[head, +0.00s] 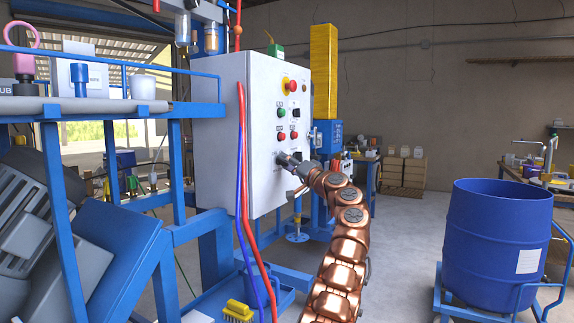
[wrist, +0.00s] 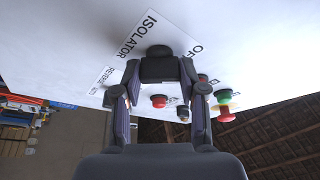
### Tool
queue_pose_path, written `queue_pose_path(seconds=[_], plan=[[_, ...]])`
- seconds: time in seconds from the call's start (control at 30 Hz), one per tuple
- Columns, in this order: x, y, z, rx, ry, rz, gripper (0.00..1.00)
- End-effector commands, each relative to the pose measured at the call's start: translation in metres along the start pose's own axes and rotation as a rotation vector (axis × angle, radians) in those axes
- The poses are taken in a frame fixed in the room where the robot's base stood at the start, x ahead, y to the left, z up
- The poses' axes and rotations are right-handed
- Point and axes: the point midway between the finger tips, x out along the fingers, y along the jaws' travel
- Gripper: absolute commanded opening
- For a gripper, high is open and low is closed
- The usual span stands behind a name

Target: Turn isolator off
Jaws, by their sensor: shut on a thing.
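The isolator is a black rotary knob (wrist: 159,51) on the white cabinet face. In the wrist view it sits beside the printed word ISOLATOR, with an OFF label to its right. My gripper (wrist: 160,72) has a finger on each side of the knob and is shut on it. In the head view my gripper (head: 287,160) reaches the lower front of the white control cabinet (head: 222,140) and mostly hides the knob. The exact angle of the knob is hard to tell.
Red and green buttons (head: 281,113) and a red emergency stop (head: 291,86) are above my gripper on the panel. Red and blue hoses (head: 243,190) hang at the cabinet's left. A blue drum (head: 492,245) stands at the right, with open floor between.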

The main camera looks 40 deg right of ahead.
Motion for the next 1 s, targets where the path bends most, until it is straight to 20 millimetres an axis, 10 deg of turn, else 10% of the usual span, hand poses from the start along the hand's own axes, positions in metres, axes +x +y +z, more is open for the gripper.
queue_pose_path(seconds=[0.17,0.2,0.4,1.0], plan=[[0.0,0.001,0.001,-0.001,-0.001,0.001,0.07],[0.0,0.001,0.001,-0.001,-0.001,0.001,0.45],[0.0,0.0,0.0,0.0,0.0,0.001,0.65],[-0.011,-0.002,0.0,0.0,-0.001,-0.003,0.67]])
